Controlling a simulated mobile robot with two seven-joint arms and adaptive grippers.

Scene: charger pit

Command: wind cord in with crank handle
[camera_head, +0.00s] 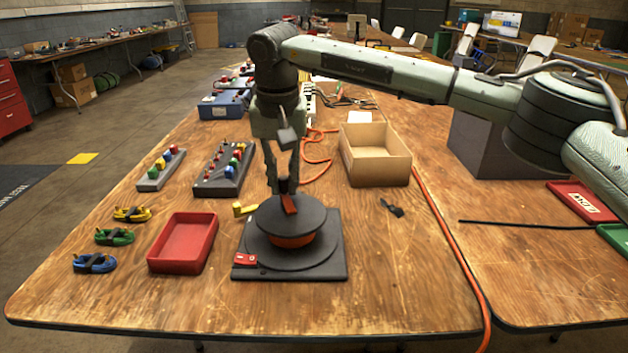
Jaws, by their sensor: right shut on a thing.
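A dark cord reel (290,255) stands on a square black base plate (255,266) at the front middle of the table. Orange cord shows wound between its discs. A red crank handle (289,204) sticks up from the reel's top disc. My right gripper (283,186) points down over the reel and is shut on the crank handle; its fingers partly hide the handle. Loose orange cord (320,153) lies on the table behind the gripper, and more orange cord (450,240) runs down the right side past the front edge. My left gripper is not in view.
A red tray (183,243) and a small yellow piece (244,209) are left of the reel. An open cardboard box (375,154) stands behind right. Blocks with coloured knobs (223,168) and coloured cord bundles (95,263) are farther left. The table's front right is mostly clear.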

